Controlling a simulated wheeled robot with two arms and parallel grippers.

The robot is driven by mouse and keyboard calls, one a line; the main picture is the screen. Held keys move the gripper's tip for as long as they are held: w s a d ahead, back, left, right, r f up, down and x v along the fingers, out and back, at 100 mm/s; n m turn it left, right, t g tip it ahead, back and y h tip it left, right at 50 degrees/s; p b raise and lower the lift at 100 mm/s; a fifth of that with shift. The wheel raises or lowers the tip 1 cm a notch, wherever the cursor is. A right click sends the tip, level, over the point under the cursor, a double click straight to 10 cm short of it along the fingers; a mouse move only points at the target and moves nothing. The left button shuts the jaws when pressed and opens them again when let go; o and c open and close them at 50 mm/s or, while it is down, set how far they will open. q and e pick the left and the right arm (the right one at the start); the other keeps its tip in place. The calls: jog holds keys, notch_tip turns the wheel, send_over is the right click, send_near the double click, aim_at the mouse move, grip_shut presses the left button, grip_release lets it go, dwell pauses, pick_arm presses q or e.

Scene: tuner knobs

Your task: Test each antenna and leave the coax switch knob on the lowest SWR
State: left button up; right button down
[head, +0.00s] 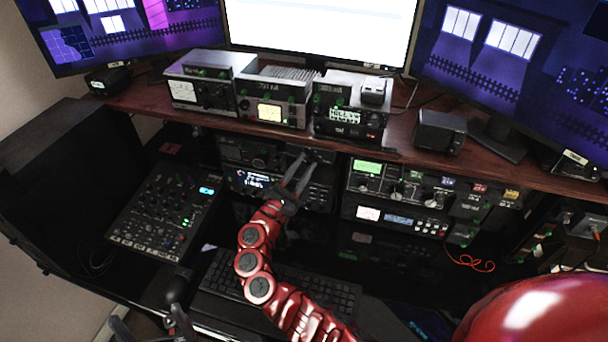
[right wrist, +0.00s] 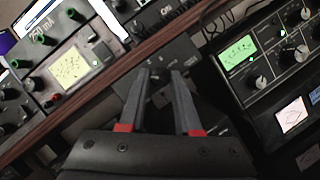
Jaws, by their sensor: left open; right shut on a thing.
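My right gripper (head: 306,160) reaches up to a dark box under the shelf edge, which looks like the coax switch (head: 322,156). In the right wrist view its fingers (right wrist: 161,75) are closed around a small dark knob (right wrist: 160,97) on that box's face. The knob's pointer and labels are too dark to read. A lit yellow meter (head: 268,113) stands on the shelf above; it also shows in the right wrist view (right wrist: 72,67), its needle reading too small to tell. My left gripper (head: 146,316) is at the bottom left, open, empty and partly cut off.
A wooden shelf (head: 408,158) overhangs the switch and carries several radios and a small speaker (head: 440,132). Radios with a green display (head: 367,168) stand to the right. A mixer (head: 165,210) lies at left and a keyboard (head: 325,290) below my right arm.

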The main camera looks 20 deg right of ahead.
jog(key=shift+m+g+b, duration=0.5)
jog(key=shift+m+b, duration=0.25)
jog(key=shift+m, duration=0.45)
jog(key=c, duration=0.6)
grip_release()
